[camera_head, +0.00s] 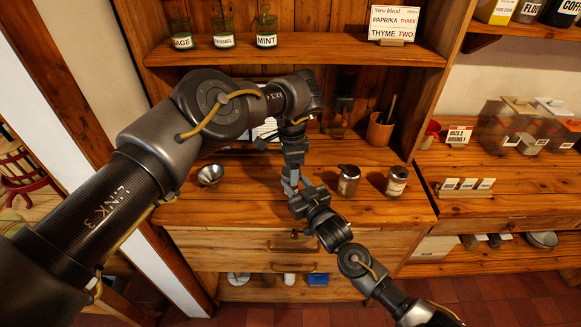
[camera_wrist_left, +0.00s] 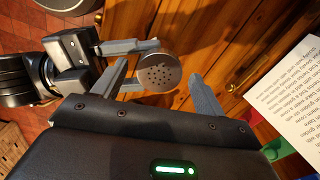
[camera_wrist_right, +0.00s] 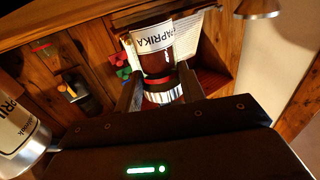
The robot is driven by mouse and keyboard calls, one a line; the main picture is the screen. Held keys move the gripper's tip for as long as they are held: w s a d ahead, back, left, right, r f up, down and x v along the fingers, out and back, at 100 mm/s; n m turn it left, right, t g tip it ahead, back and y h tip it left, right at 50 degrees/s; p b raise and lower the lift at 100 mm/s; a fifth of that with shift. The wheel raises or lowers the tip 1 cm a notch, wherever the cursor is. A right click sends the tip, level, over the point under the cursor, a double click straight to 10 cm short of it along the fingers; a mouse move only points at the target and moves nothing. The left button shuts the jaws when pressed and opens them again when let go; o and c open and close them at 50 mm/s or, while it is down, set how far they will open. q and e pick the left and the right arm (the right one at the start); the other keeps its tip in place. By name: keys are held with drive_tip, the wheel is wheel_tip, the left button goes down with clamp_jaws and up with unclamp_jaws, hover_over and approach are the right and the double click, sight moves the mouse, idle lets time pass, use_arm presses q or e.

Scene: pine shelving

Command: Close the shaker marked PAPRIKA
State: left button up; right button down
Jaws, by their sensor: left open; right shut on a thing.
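The shaker marked PAPRIKA (camera_wrist_right: 160,48) shows in the right wrist view with its label upside down in the picture and a dark red body. My right gripper (camera_wrist_right: 161,88) is shut on it near its ribbed end. In the left wrist view its round perforated metal top (camera_wrist_left: 158,75) faces the camera, with my right gripper's fingers beside it. My left gripper (camera_wrist_left: 160,88) is open around that top, one finger on each side; I cannot tell whether either touches it. In the head view my left gripper (camera_head: 291,180) and right gripper (camera_head: 302,197) meet above the counter and mostly hide the shaker.
Two metal-topped shakers (camera_head: 348,180) (camera_head: 396,182) stand on the counter (camera_head: 250,205) to the right. A metal funnel (camera_head: 210,174) is at the left. A brown pot (camera_head: 380,130) stands behind. A card (camera_head: 394,20) and several green jars stand on the upper shelf.

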use_arm(q)
wheel_tip(320, 180, up, 4)
drive_tip(key=shift+s+r, duration=0.1)
drive_tip(key=shift+d, duration=0.15)
drive_tip(key=shift+c, duration=0.4)
drive_tip(key=w+d+r+n+t+h, duration=0.2)
drive_tip(key=d+r+n, duration=0.15)
drive_tip(key=d, duration=0.25)
drive_tip(key=w+d+r+n+t+h, duration=0.1)
drive_tip(key=d+r+n+t, duration=0.2)
drive_tip(key=d, duration=0.4)
drive_tip(key=shift+s+a+f+n+g+y, duration=0.55)
drive_tip(key=shift+a+n+g, duration=0.3)
drive_tip(key=shift+a+n, duration=1)
drive_tip(key=shift+s+a+f+n+g+y, duration=0.5)
drive_tip(key=shift+a+n+g, duration=0.5)
drive_tip(key=shift+a, duration=1.5)
drive_tip(key=shift+s+a+f+n+g+y, duration=0.45)
drive_tip(key=shift+a+f+n+g, duration=0.15)
drive_tip(key=shift+a+n, duration=1.35)
drive_tip(key=shift+a+m, duration=0.25)
